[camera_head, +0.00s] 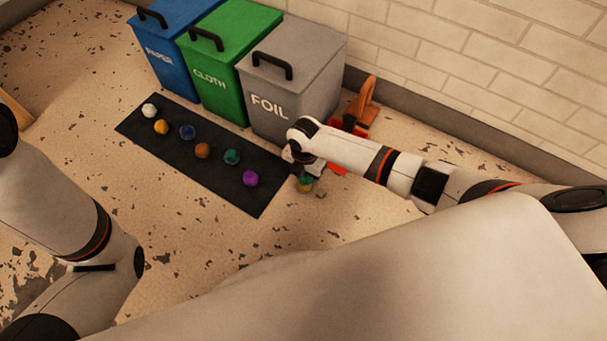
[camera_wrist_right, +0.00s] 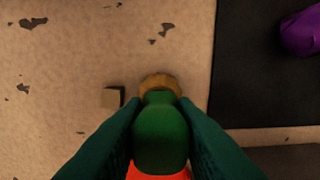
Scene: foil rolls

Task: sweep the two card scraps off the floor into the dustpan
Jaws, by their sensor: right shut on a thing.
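My right gripper (camera_head: 303,175) is low over the floor, off the right end of the dark mat. In the right wrist view its dark green fingers (camera_wrist_right: 160,125) are shut on a green brush (camera_wrist_right: 160,135) with a tan tip. A small tan block (camera_wrist_right: 113,97), which looks like a card scrap, lies on the floor left of the brush tip, apart from it. I cannot make out a second scrap. An orange and red object (camera_head: 363,103), perhaps the dustpan, stands by the wall beside the foil bin. My left gripper is out of view.
Blue paper (camera_head: 168,50), green cloth (camera_head: 218,82) and grey foil (camera_head: 300,92) bins stand along the brick wall. Several coloured balls lie on the dark mat (camera_head: 262,202) before them. A red piece (camera_head: 337,169) shows beside my right wrist. The speckled floor below the mat is clear.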

